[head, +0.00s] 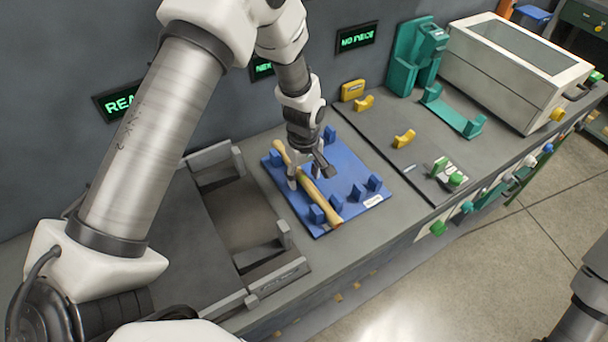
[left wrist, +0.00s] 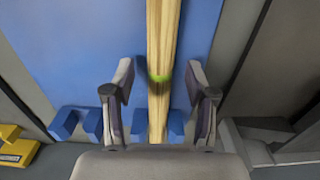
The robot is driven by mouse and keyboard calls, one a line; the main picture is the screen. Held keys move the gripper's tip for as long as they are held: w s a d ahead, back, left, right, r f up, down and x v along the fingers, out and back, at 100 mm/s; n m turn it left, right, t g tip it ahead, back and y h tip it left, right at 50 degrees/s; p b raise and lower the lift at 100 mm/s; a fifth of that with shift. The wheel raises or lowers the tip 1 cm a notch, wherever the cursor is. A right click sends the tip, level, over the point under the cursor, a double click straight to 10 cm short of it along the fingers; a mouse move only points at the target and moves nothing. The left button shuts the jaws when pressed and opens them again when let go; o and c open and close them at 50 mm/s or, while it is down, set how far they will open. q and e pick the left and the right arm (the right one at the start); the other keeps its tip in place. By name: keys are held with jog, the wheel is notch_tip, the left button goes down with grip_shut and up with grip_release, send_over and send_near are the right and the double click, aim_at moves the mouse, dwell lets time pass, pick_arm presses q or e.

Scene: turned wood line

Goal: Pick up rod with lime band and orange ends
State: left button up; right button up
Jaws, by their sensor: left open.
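The wooden rod (head: 309,189) lies diagonally across blue supports on a blue plate (head: 345,156). In the head view one end looks orange near the front of the plate; the far end is yellowish. In the left wrist view the rod (left wrist: 162,40) runs up the middle, with a lime band between the fingers. My left gripper (head: 304,180) is over the rod, pointing down. In the left wrist view my left gripper (left wrist: 160,98) is open, one finger on each side of the rod, with gaps on both sides.
A grey recessed tray (head: 292,268) lies left of the plate. To the right are yellow cradles (head: 404,138), a teal stand (head: 405,62) and a glass-topped white box (head: 515,55). Lit green signs (head: 357,37) are on the wall. An arm part of mine shows at lower right.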

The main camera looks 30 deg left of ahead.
pick_arm(q)
jog(key=shift+f, duration=0.15)
grip_shut()
